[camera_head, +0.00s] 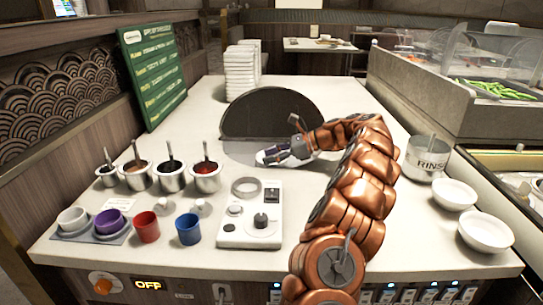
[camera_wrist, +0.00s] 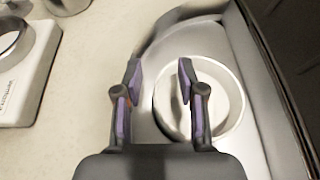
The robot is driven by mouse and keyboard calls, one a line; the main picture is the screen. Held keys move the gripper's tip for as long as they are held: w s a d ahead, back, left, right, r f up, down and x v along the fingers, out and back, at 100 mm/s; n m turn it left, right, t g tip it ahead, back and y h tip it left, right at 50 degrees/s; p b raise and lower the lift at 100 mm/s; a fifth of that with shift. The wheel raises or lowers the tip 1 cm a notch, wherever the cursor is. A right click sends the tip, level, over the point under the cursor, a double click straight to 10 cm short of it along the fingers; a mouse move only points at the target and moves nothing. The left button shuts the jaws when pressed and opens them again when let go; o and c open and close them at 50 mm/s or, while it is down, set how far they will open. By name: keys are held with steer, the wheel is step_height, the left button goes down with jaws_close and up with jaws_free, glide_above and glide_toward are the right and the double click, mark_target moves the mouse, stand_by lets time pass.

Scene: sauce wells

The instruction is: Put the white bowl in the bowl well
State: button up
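A white bowl (camera_wrist: 231,118) shows under my gripper in the wrist view, on a grey, shiny surface. In the head view a bit of white (camera_head: 266,157) shows at my gripper (camera_head: 283,155), mostly hidden by it. My gripper (camera_wrist: 159,80) is open. Its right finger overlaps the bowl's inside and its left finger is outside, so the left rim lies between them; contact cannot be told. Two other white bowls stand at the right, one farther (camera_head: 454,194) and one nearer (camera_head: 486,231). I cannot tell which recess is the bowl well.
A dark half-round lid (camera_head: 268,113) stands behind my gripper. Several sauce pots (camera_head: 205,181) and a white device (camera_head: 251,215) stand left of my arm. A steel RINSE pot (camera_head: 424,160) stands right. Cups (camera_head: 108,221) are at front left; stacked white plates (camera_head: 240,72) stand farther back.

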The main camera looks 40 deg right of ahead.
steer(key=shift+v, duration=5.9)
steer(key=shift+r, duration=0.15)
